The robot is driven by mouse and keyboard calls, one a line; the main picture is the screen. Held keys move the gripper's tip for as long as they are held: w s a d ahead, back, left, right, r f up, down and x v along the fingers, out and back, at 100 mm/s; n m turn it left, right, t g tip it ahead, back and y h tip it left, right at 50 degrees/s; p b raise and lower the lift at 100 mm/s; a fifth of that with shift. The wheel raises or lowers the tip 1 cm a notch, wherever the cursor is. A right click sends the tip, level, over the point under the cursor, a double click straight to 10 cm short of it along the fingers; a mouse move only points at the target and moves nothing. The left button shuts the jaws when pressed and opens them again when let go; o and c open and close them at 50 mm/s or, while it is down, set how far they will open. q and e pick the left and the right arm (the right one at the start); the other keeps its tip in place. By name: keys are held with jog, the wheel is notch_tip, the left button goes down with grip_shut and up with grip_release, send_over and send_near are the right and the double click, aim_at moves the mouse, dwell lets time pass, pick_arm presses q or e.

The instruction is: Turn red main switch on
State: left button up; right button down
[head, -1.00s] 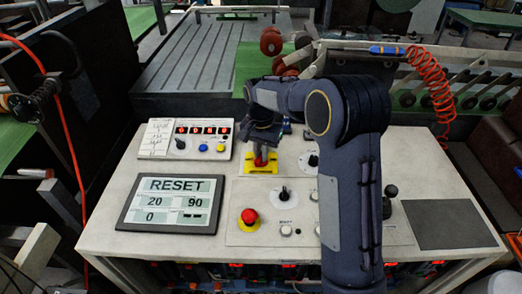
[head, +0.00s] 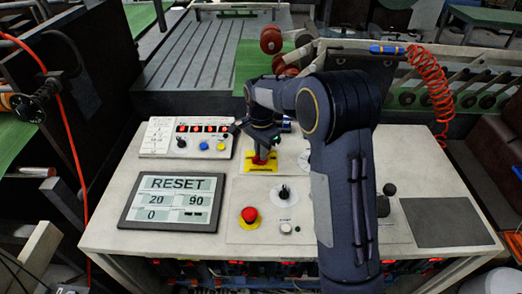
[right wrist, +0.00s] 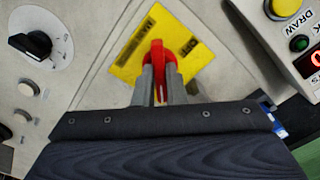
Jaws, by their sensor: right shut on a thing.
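The red main switch (head: 259,159) sits on a yellow plate (head: 258,170) on the machine's white console top. In the right wrist view the red handle (right wrist: 160,58) stands up from the yellow plate (right wrist: 129,66), which bears dark lettering, including what reads as OFF. My right gripper (right wrist: 160,88) is shut on the handle, with a grey finger on each side of it. In the head view my right gripper (head: 263,150) comes down over the switch and partly hides it. My left gripper is not in view.
A RESET screen (head: 174,204) lies at the left of the console. A red emergency button (head: 249,215) and a black rotary knob (head: 283,193) are nearer the front. A small panel with red digits (head: 186,138) is left of the switch. A grey pad (head: 447,222) lies right.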

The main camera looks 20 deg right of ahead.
jog(key=shift+r, duration=0.1)
jog(key=c, duration=1.5)
grip_release()
notch_tip(320, 180, up, 8)
jog(key=shift+f+b, duration=0.25)
jog(key=shift+b, duration=0.1)
jog(key=shift+r, duration=0.1)
